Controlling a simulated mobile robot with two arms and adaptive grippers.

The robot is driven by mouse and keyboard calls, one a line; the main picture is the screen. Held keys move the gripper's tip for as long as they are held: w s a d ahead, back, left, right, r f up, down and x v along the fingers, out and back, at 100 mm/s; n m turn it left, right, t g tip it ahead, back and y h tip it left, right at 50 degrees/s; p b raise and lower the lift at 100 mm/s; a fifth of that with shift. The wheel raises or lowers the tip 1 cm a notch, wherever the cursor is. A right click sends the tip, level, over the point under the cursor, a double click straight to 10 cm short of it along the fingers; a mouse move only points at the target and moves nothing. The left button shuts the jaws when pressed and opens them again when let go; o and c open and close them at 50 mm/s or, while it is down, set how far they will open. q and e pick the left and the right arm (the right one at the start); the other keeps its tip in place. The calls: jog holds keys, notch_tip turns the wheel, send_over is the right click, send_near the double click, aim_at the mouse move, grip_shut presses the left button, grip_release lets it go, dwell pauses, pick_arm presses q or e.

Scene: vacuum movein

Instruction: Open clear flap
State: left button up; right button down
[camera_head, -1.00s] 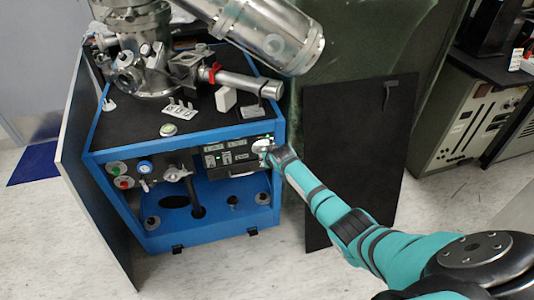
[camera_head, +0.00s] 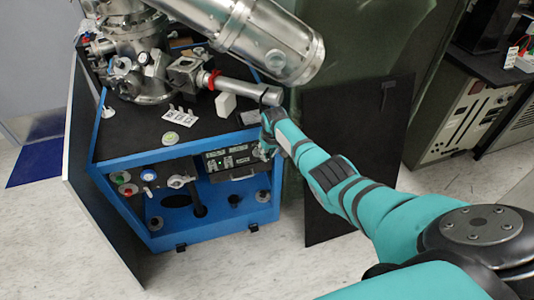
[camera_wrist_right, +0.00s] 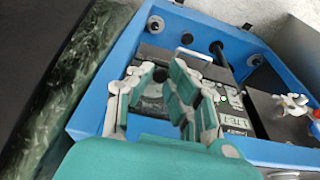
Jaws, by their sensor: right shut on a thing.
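A blue-framed vacuum cart (camera_head: 210,237) stands in the head view, with a dark instrument panel (camera_head: 228,160) in its front. My right gripper (camera_head: 264,152) is at the right end of this panel. In the wrist view my right gripper (camera_wrist_right: 160,80) reaches into the blue frame, its teal pads around a small greyish piece in front of the panel. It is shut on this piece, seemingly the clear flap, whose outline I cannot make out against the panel. My left gripper is not in view.
Steel vacuum chambers (camera_head: 262,45) overhang the cart top, close above my right wrist. A dark board (camera_head: 345,110) stands right of the cart, behind my right arm. A side panel (camera_head: 85,190) stands open at the left. Valves (camera_head: 148,176) sit left of the instruments.

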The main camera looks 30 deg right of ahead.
jog(key=shift+w+r+g+b, duration=0.45)
jog(key=shift+g+b, duration=0.15)
jog(key=shift+b, duration=0.45)
jog(key=shift+r, duration=0.15)
jog(key=c, duration=1.3)
grip_release()
jog(key=shift+s+r, duration=0.1)
jog(key=shift+o, duration=0.2)
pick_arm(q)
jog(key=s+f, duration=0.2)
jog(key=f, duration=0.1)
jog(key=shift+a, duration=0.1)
pick_arm(e)
notch_tip(320, 180, up, 7)
jog(key=s, duration=0.1)
jog(key=shift+a+r, duration=0.15)
jog(key=shift+s, duration=0.15)
